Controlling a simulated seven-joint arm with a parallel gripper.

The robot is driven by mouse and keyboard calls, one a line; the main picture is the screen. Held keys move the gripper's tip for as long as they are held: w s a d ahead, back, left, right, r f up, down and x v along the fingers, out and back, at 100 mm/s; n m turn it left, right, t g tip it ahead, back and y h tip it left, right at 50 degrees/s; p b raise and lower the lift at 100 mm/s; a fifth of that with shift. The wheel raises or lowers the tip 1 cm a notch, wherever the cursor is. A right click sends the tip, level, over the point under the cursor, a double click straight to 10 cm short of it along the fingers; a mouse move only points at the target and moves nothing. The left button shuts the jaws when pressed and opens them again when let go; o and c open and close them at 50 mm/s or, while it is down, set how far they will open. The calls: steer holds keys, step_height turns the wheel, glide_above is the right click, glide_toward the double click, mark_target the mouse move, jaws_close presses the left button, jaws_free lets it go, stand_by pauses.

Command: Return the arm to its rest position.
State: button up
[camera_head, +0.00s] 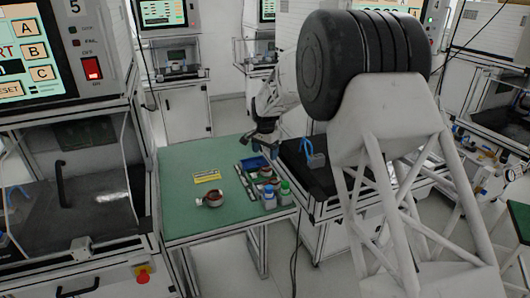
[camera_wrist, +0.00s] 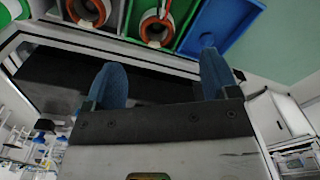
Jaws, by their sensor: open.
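My gripper (camera_head: 270,147) is over the back right edge of the green table (camera_head: 185,220), close to the blue bin (camera_head: 250,164). In the wrist view my gripper (camera_wrist: 160,75) has its two blue fingers wide apart, with nothing between them. That view also shows two stators, one on the left (camera_wrist: 88,12) and one in the middle (camera_wrist: 157,28), with copper-coloured rings, in compartments beside the blue bin (camera_wrist: 225,30). Another stator (camera_head: 212,198) lies on the green table in the head view. My forearm is partly hidden behind my large black joint.
Two small bottles, one with a blue cap (camera_head: 269,199) and one with a green cap (camera_head: 284,188), stand at the table's right edge. A yellow item (camera_head: 207,177) lies on the table. A test machine (camera_head: 70,150) stands at left. The table's front left is clear.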

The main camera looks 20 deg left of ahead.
steer(key=shift+d+r, duration=0.1)
steer(key=s+d+r, duration=0.3)
steer(key=d+r, duration=0.3)
steer(key=d, duration=0.3)
steer(key=s+d+r+n+t, duration=0.1)
steer(key=s+d+r, duration=0.35)
steer(key=d, duration=0.55)
steer(key=s+d+r, duration=0.3)
steer(key=d+r, duration=0.3)
steer(key=d, duration=0.3)
steer(key=s+d+r, duration=0.2)
steer(key=s+d, duration=0.4)
steer(key=d, duration=0.1)
steer(key=s+d+r, duration=0.3)
steer(key=s+d, duration=0.4)
steer(key=d, duration=0.1)
steer(key=s+d+f, duration=0.1)
steer(key=s+d, duration=0.3)
steer(key=s, duration=0.5)
steer(key=s+d+f+n+t, duration=0.1)
steer(key=s+d+f, duration=0.1)
steer(key=s+d, duration=0.3)
steer(key=s+d+f, duration=0.2)
steer(key=s+d, duration=0.3)
steer(key=s, duration=0.8)
steer(key=shift+d+f+n, duration=0.15)
steer(key=shift+f+n, duration=0.05)
steer(key=shift+n, duration=0.2)
